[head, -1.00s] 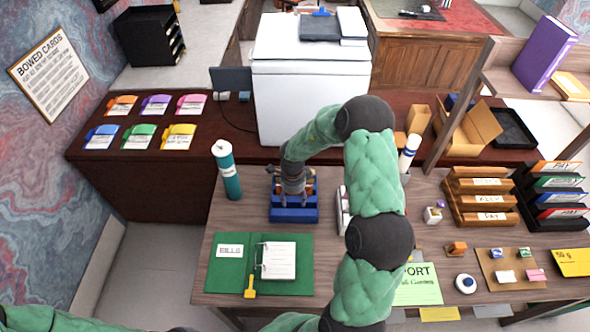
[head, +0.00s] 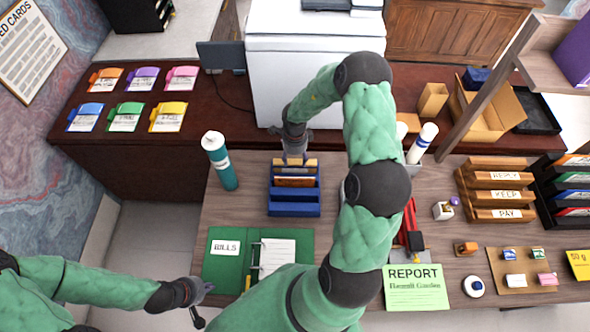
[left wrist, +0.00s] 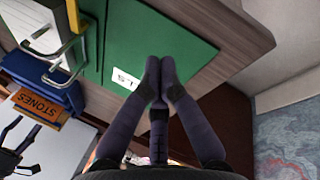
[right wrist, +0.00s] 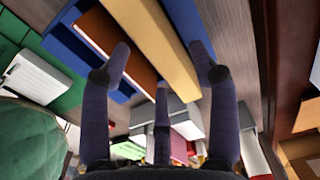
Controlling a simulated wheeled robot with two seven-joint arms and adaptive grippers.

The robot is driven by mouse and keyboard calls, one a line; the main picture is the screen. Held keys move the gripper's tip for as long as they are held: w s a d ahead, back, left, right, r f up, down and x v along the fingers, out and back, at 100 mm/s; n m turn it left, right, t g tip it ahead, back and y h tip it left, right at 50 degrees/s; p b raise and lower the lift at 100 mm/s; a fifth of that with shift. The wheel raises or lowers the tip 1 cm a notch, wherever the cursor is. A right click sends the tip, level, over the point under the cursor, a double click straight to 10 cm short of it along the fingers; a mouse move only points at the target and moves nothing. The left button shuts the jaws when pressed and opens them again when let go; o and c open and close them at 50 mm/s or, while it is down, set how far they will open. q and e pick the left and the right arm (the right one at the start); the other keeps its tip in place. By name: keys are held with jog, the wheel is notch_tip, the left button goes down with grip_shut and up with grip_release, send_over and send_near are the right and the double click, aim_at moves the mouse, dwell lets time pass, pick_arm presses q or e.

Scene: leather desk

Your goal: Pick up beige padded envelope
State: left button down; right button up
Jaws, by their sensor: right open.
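The beige padded envelope (right wrist: 152,42) stands on edge in a blue desk sorter (head: 293,209), behind a brown item (head: 294,182). In the head view, its top edge (head: 306,163) shows at the back of the sorter, partly hidden by my right gripper (head: 295,158). In the right wrist view, my right gripper (right wrist: 162,62) is open, its fingers spread with the beige envelope and brown item between and beyond them; contact cannot be told. My left gripper (head: 201,305) is near the desk's front left edge, away from the envelope. The left wrist view shows its fingertips (left wrist: 159,77) together, empty.
A green BILLS binder (head: 226,266) lies in front of the sorter. A teal bottle (head: 221,165) stands to its left. A white cabinet (head: 290,70) rises behind. Wooden trays (head: 490,190) and a REPORT sheet (head: 415,288) are on the right.

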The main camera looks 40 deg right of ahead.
aim_at(295, 162)
jog(key=shift+f+b, duration=0.65)
jog(key=shift+f, duration=2.5)
jog(key=c, duration=1.2)
